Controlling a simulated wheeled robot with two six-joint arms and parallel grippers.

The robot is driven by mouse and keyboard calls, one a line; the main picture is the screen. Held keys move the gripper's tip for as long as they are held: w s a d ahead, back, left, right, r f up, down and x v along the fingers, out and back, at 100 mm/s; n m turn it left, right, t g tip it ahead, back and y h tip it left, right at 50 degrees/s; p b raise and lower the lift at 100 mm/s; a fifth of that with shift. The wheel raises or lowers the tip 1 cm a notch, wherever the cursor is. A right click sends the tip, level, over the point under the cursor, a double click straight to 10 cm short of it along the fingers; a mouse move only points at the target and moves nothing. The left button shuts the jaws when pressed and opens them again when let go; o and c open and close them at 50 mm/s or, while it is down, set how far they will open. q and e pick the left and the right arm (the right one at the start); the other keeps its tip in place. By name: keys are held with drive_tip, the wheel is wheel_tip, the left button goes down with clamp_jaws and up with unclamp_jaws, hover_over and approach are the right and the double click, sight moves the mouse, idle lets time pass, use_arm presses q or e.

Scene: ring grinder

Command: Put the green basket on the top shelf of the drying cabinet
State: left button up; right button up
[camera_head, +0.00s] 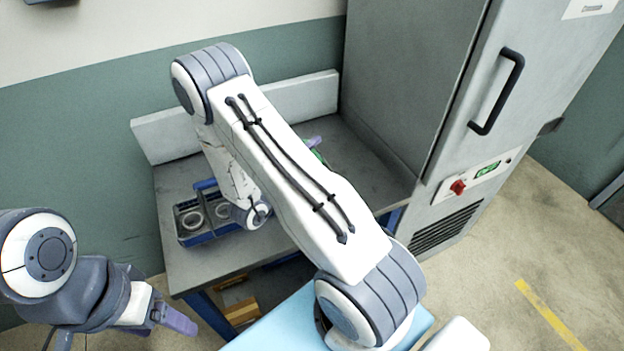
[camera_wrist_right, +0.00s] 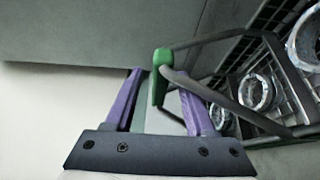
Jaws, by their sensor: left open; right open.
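The green basket (camera_wrist_right: 276,75) shows in the right wrist view as a dark wire frame holding several metal rings, with a green grip (camera_wrist_right: 158,78) on its handle. My right gripper (camera_wrist_right: 160,84) is open, its purple fingers on either side of the green grip. I cannot tell if they touch it. In the head view, my right arm hides most of this basket; only a bit of green (camera_head: 319,156) shows. The drying cabinet (camera_head: 455,90) stands at the right, door closed, so its shelves are hidden. My left gripper (camera_head: 174,318) is open and empty at the lower left.
A blue basket (camera_head: 190,240) with metal rings stands on the grey table (camera_head: 215,262), left of my right arm. The cabinet door has a black handle (camera_head: 497,92). A red knob (camera_head: 457,187) sits on the panel below. The floor at the right is clear.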

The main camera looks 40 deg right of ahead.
clamp_jaws()
idle(1.4)
